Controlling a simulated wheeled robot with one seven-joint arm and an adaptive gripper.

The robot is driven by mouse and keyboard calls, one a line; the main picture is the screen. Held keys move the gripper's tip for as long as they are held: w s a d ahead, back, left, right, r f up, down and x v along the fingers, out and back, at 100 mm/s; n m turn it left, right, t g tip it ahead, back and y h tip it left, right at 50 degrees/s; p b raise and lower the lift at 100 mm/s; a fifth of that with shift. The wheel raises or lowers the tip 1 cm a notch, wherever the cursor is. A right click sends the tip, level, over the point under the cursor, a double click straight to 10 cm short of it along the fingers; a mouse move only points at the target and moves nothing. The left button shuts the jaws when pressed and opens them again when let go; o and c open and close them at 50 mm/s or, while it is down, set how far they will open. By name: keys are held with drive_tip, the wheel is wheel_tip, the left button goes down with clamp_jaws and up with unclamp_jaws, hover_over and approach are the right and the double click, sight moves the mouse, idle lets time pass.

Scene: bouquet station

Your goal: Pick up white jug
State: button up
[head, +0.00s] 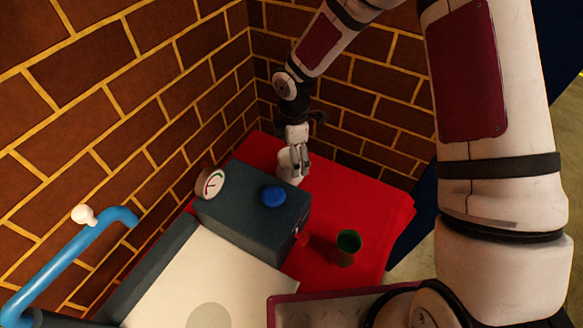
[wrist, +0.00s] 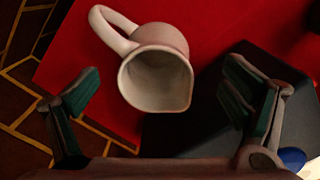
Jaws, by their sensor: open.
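The white jug (wrist: 158,72) stands on the red cloth, seen from above in the wrist view. Its open mouth and spout face the lower side of that picture, and its handle points to the upper left. In the head view the jug (head: 287,168) is partly hidden behind my gripper (head: 299,165). In the wrist view my gripper (wrist: 160,110) is open, with one finger to the left and one to the right of the jug's mouth. Neither finger visibly touches the jug.
A green cup (head: 348,243) stands nearer on the red cloth (head: 371,213). Brick walls (head: 150,100) close off the back. A blue pipe (head: 75,262) is at left.

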sight(282, 173)
drive_tip(key=shift+w+a+f+p, duration=0.1)
drive_tip(key=shift+f+p, duration=0.1)
drive_tip(key=shift+f, duration=1.3)
drive_tip(key=shift+w+a+f+p, duration=0.1)
drive_tip(key=shift+f+p, duration=0.1)
drive_tip(key=shift+f, duration=1.3)
drive_tip(key=c, duration=1.7)
